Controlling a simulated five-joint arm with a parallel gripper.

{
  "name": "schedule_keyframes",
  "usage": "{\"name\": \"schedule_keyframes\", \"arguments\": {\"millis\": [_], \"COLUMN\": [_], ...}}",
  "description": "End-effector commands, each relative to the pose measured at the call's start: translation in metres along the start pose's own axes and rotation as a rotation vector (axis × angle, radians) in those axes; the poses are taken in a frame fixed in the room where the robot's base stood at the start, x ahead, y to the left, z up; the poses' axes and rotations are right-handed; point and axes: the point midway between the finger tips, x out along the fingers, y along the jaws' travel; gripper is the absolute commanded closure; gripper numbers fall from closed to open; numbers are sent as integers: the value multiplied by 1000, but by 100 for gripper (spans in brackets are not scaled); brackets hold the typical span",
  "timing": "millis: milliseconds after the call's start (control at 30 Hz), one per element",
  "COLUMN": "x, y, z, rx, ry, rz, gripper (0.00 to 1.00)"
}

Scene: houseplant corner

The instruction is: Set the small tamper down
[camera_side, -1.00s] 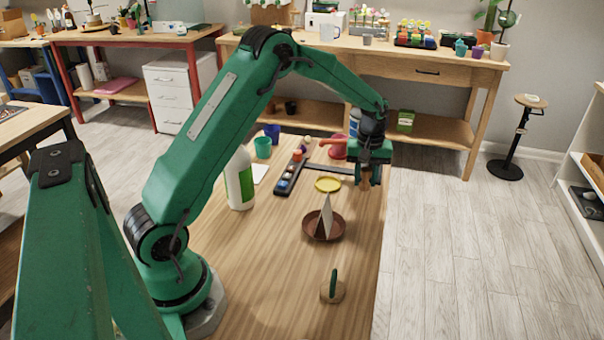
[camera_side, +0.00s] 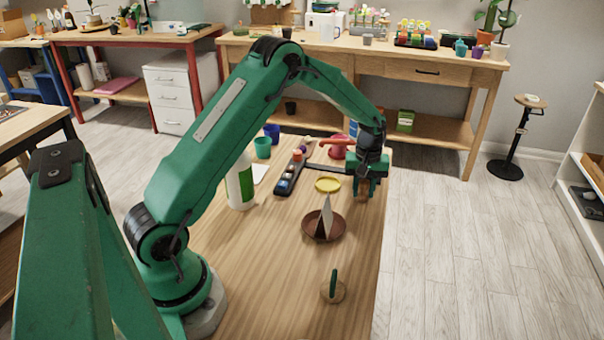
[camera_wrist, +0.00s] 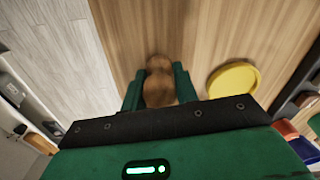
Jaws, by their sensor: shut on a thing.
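The small wooden tamper (camera_wrist: 158,88) is between the two green fingers of my gripper (camera_wrist: 160,90) in the wrist view, with its rounded brown shape pointing at the table. In the side view my gripper (camera_side: 367,187) is low over the far right part of the wooden table, shut on the tamper (camera_side: 365,190), which is mostly hidden by the fingers. I cannot tell whether the tamper's lower end touches the table.
A yellow disc (camera_side: 328,185) lies left of my gripper. The table's right edge is close.

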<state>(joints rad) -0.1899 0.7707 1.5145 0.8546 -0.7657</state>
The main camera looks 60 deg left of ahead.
Motion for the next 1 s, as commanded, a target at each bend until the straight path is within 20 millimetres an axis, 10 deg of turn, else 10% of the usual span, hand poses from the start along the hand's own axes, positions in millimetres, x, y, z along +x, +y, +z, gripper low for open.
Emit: {"name": "schedule_keyframes", "arguments": {"millis": [100, 133, 233, 1000], "x": [3, 3, 3, -35], "y": [0, 0, 0, 0], "z": [0, 0, 0, 0], "rx": [0, 0, 0, 0], "ry": [0, 0, 0, 2], "rz": [0, 0, 0, 2], "gripper": [93, 69, 49, 49]}}
